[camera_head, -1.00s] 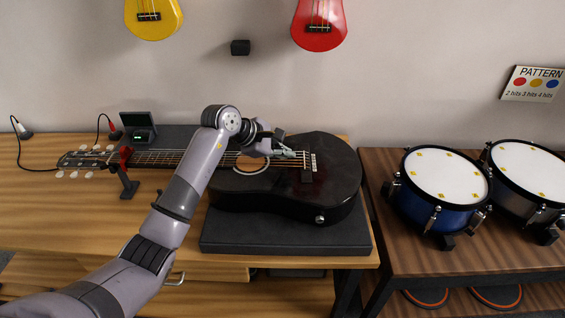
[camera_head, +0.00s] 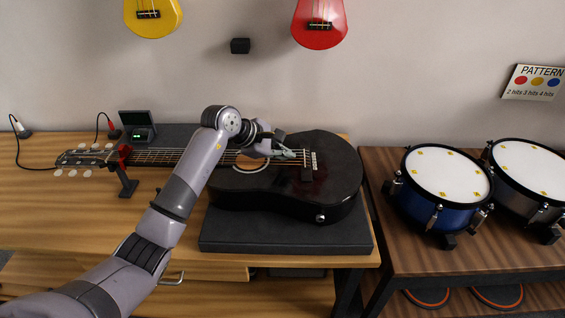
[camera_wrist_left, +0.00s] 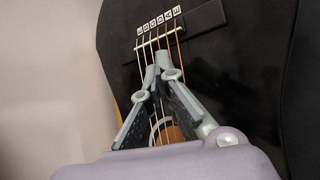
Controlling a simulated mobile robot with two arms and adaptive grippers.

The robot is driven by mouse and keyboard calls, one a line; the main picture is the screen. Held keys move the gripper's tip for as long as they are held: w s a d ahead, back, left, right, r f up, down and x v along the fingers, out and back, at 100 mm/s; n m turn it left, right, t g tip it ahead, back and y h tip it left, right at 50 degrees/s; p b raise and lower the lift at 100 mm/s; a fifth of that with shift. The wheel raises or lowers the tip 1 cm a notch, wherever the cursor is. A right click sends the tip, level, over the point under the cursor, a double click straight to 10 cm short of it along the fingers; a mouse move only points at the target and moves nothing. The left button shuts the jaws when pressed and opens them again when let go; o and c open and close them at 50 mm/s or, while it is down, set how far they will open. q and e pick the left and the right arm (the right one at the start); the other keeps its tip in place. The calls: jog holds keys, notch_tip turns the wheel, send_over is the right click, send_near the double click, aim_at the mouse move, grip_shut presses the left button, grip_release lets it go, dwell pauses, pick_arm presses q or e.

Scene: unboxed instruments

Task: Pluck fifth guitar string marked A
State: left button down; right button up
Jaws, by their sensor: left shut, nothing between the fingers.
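The black guitar (camera_head: 325,185) lies on a dark stand (camera_head: 290,238), its neck to the left. In the left wrist view the guitar body (camera_wrist_left: 240,80) shows small white letter labels in a row at the bridge (camera_wrist_left: 205,20); the label that seems to read A (camera_wrist_left: 168,14) is second from the right. My left gripper (camera_head: 290,153) is shut and empty over the strings, between sound hole and bridge. In the wrist view its fingertips (camera_wrist_left: 157,70) cover part of the middle strings. Whether they touch a string, I cannot tell. My right gripper is in neither view.
A black post with a red top (camera_head: 127,175) stands by the guitar neck. A small dark device with a lid (camera_head: 138,125) sits behind the neck. A blue drum (camera_head: 445,178) and another drum (camera_head: 528,170) stand on the right table. Yellow and red ukuleles hang above.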

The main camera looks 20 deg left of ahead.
aim_at(284, 167)
pick_arm(q)
jog(key=shift+f+b, duration=0.25)
jog(key=shift+b, duration=0.05)
dwell(0.5)
jog(key=shift+r, duration=0.1)
jog(key=shift+r+p, duration=0.35)
jog(key=shift+r, duration=0.3)
notch_tip(284, 167, up, 5)
jog(key=p, duration=0.2)
jog(key=shift+p, duration=0.35)
dwell(0.6)
